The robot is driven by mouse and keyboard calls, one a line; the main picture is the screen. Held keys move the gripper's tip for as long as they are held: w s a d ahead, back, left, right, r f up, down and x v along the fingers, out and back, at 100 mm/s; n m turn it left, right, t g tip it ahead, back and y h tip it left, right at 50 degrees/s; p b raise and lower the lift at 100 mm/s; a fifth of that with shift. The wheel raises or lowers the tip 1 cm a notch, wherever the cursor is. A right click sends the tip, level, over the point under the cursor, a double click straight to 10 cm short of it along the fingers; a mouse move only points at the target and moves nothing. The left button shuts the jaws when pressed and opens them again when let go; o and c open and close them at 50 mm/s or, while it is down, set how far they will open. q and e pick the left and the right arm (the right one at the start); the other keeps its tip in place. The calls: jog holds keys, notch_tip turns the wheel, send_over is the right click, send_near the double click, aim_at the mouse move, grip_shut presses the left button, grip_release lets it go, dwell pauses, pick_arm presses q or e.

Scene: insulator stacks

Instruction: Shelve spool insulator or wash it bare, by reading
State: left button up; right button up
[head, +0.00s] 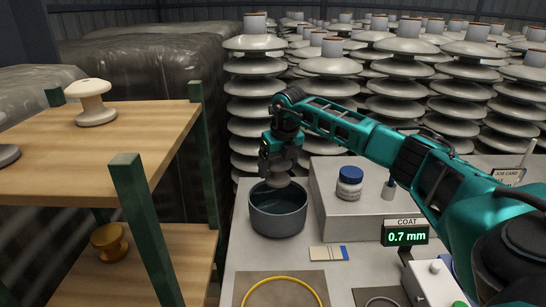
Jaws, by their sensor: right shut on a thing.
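My right gripper (277,167) reaches in from the right and points down over a dark grey basin (278,221). It is shut on a greyish spool insulator (277,183), mostly hidden by the jaws, with its lower part at the basin's mouth. I cannot tell whether it touches the dark liquid inside. A coat meter (405,236) reads 0.7 mm. A wooden shelf rack (130,135) stands at left: a cream spool (92,103) and a grey piece at the left edge on top, a brown-gold spool (109,241) on the lower board. My left gripper is not in view.
A white jar with a blue lid (349,183) stands on a raised grey block (330,209) beside the basin. A small blue-edged card (328,253) and a mat with a yellow ring (282,282) lie in front. Tall insulator stacks (330,90) fill the back.

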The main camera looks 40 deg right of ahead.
aim_at(278, 177)
jog(key=shift+d+r, duration=0.1)
jog(key=shift+d, duration=0.05)
jog(key=shift+f+b, duration=0.5)
jog(key=shift+b, duration=0.05)
notch_tip(278, 177, down, 3)
jog(key=b, duration=0.3)
jog(key=shift+f, duration=0.15)
jog(key=shift+f+b, duration=1.65)
jog(key=shift+f, duration=1.55)
jog(key=shift+f+b, duration=0.3)
jog(key=shift+f, duration=0.55)
